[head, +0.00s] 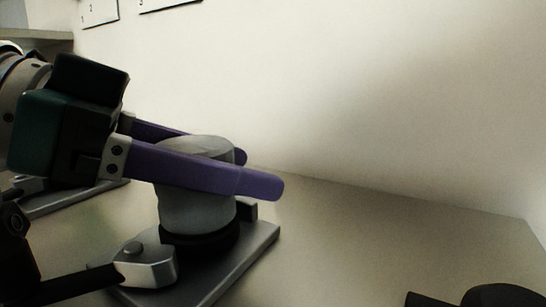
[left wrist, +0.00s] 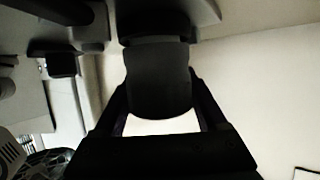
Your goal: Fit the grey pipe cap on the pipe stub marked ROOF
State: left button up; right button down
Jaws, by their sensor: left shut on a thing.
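The grey pipe cap (head: 195,212) is a rounded grey cylinder in the middle left of the head view. It stands upright over a black ring (head: 200,240) on a metal base plate (head: 245,252). My left gripper (head: 258,171) has its purple fingers on either side of the cap's upper part and is shut on it. In the left wrist view the cap (left wrist: 158,80) shows as a dark cylinder between the fingers. I cannot tell whether a stub is inside it. No ROOF marking is readable. My right gripper is not identifiable.
A silver clamp-like block (head: 148,268) sits on the plate's front left. Another metal plate (head: 75,199) lies behind at left. A pale wall with numbered signs (head: 98,10) rises behind. A black object (head: 500,295) shows at bottom right. The surface between is clear.

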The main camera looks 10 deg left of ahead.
pick_arm(q)
jog(key=shift+f, duration=0.25)
dwell(0.4)
jog(key=o, duration=1.3)
jog(key=b+v, duration=0.1)
jog(key=v, duration=0.7)
jog(key=shift+s+a+r, duration=0.1)
jog(key=shift+s+a, duration=0.05)
jog(key=shift+a, duration=0.15)
jog(key=shift+s+a+r, duration=0.3)
jog(key=shift+s+a, duration=0.05)
jog(key=shift+a, duration=0.1)
